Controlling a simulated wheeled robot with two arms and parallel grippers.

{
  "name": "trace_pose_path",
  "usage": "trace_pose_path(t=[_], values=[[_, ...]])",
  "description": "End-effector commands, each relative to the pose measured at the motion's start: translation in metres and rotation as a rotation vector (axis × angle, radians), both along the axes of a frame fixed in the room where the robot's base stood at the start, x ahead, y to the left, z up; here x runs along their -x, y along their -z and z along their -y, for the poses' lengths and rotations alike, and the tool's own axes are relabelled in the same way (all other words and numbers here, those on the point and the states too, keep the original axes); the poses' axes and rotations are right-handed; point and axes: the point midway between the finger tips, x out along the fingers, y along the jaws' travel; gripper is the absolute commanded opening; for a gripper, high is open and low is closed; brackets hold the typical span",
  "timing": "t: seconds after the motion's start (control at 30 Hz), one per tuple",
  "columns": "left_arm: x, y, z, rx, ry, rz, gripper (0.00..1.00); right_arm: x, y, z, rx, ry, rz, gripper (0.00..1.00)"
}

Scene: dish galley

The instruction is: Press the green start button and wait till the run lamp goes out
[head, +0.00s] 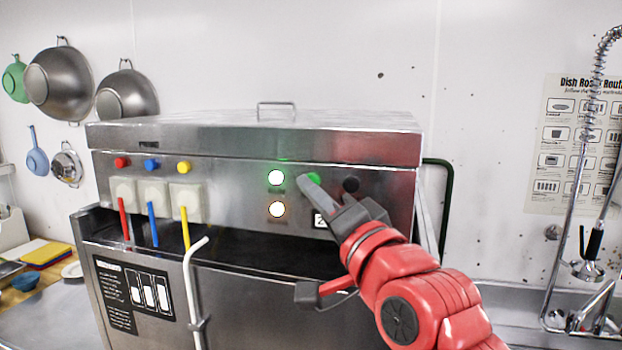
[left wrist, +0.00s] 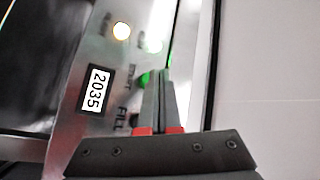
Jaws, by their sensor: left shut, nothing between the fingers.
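The green start button (head: 315,179) is on the steel front panel of the machine, partly hidden behind my fingers. Its green edge also shows in the left wrist view (left wrist: 145,78), beside my fingertips. My left gripper (head: 308,182) is shut and empty, its tips at the button. It shows in the left wrist view (left wrist: 161,74) too. I cannot tell whether the tips touch the button. Left of it, an upper lamp (head: 276,177) glows greenish white and a lower lamp (head: 277,209) glows warm white. Their labels are too small to read, so I cannot tell which is the run lamp. My right gripper is not in view.
A dark button (head: 351,185) is just right of the green one. Red, blue and yellow levers (head: 184,228) and a white bent pipe (head: 190,280) stand at the machine's front. A sink tap (head: 588,268) is at the right.

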Motion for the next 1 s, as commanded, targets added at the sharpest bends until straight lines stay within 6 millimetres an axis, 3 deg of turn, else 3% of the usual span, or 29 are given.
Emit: trace_pose_path(t=[0.47,1.0], values=[[0.006,0.0,-0.002,-0.001,-0.001,0.0,0.0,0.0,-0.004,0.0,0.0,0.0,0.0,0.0],[0.05,-0.001,-0.016,-0.002,0.0,0.001,0.0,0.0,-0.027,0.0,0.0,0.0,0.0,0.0]])
